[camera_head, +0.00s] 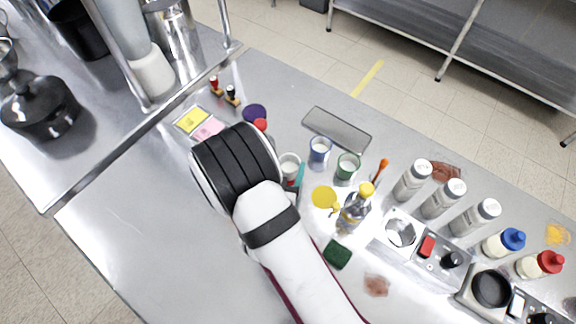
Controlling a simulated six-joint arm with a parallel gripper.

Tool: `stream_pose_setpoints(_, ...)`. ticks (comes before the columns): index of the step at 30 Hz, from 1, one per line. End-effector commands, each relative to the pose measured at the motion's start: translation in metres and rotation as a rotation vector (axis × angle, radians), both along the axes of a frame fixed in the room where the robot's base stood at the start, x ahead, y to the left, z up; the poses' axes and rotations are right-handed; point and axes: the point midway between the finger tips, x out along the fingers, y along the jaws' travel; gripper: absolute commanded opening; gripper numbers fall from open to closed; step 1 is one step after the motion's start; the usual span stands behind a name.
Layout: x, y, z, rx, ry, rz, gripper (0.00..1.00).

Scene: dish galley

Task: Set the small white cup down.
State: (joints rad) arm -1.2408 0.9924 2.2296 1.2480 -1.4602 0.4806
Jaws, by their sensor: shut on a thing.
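My arm reaches in from the bottom, and its black ribbed joint and white link cover the middle of the counter (150,245). My gripper is not visible; the arm hides whatever is at its end. A small whitish cup (289,162) shows just right of the black joint, partly covered by the arm. I cannot tell whether it is the task's cup, whether it is held, or whether it touches the counter. A blue-rimmed white cup (320,149) and a green-rimmed white cup (347,165) stand to its right.
A grey tray (337,130) lies behind the cups. A yellow cup (325,197), a bottle (354,210) and a green sponge (337,254) are right of my arm. Grey-white bottles (412,180) stand farther right.

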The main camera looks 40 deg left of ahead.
Motion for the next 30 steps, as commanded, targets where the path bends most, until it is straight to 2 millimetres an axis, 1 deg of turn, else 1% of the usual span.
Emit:
stream_pose_setpoints(2, 0.0, 0.0, -0.004, -0.001, 0.0, 0.0, 0.09)
stream_pose_setpoints(11, 0.0, 0.0, -0.006, 0.0, 0.0, 0.0, 0.09)
stream_pose_setpoints(12, 0.0, 0.0, -0.006, 0.0, 0.0, 0.0, 0.73)
stream_pose_setpoints(14, 0.0, 0.0, -0.006, 0.0, 0.0, 0.0, 0.82)
stream_pose_setpoints(21, 0.0, 0.0, -0.006, 0.0, 0.0, 0.0, 0.82)
stream_pose_setpoints(24, -0.001, 0.0, -0.002, 0.0, 0.0, 0.0, 0.82)
stream_pose_setpoints(26, -0.008, -0.002, 0.001, 0.0, 0.0, 0.002, 0.82)
stream_pose_setpoints(29, -0.026, -0.009, 0.009, -0.001, 0.0, 0.006, 0.82)
stream_pose_setpoints(30, -0.035, -0.013, 0.013, 0.0, 0.0, 0.005, 0.82)
